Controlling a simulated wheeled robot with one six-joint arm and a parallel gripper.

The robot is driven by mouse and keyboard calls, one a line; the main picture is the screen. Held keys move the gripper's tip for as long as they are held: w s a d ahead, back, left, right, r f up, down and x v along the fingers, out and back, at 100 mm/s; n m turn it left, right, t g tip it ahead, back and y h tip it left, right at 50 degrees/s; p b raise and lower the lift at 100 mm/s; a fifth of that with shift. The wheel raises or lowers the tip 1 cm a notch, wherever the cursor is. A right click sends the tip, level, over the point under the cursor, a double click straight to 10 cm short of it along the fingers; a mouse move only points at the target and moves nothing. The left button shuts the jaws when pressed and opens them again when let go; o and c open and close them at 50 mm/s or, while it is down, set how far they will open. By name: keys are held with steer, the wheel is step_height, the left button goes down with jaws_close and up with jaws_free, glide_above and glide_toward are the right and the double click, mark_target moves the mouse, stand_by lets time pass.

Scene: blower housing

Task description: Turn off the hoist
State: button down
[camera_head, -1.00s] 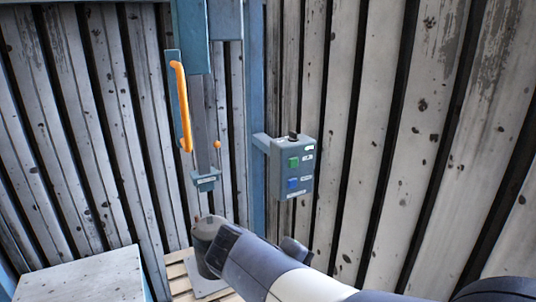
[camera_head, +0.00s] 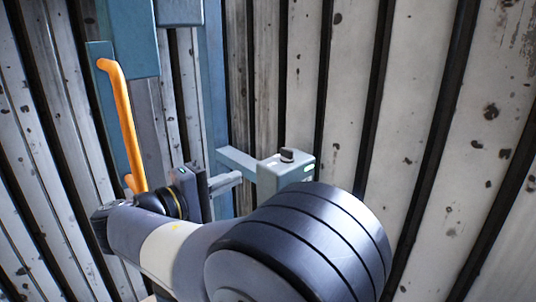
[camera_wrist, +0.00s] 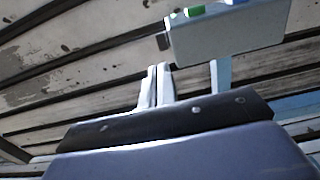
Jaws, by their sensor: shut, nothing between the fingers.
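A grey control box (camera_head: 284,172) stands out from the blue post on an arm bracket, with a black knob (camera_head: 287,155) on top. My arm hides most of its front in the head view. In the wrist view the box (camera_wrist: 228,36) shows a green button (camera_wrist: 195,11) and part of a blue button (camera_wrist: 236,2) at the upper edge, and the dark knob (camera_wrist: 163,42) at its left end. My gripper (camera_head: 238,177) is shut and empty, beside the box's left side. In the wrist view its fingertips (camera_wrist: 158,68) are together, below the knob and apart from the box.
An orange handle (camera_head: 125,120) on a blue panel stands to the left, close to my wrist. A blue post (camera_head: 217,95) and a bracket (camera_head: 238,163) are beside my gripper. Corrugated, stained metal walls (camera_head: 420,100) close off the back and right.

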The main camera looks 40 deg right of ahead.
mark_target(289, 155)
steer(key=shift+d, duration=0.15)
steer(key=d, duration=0.4)
steer(key=d+p, duration=0.1)
steer(key=d, duration=0.4)
steer(key=w+d, duration=0.1)
steer(key=d, duration=0.3)
steer(key=shift+d, duration=0.35)
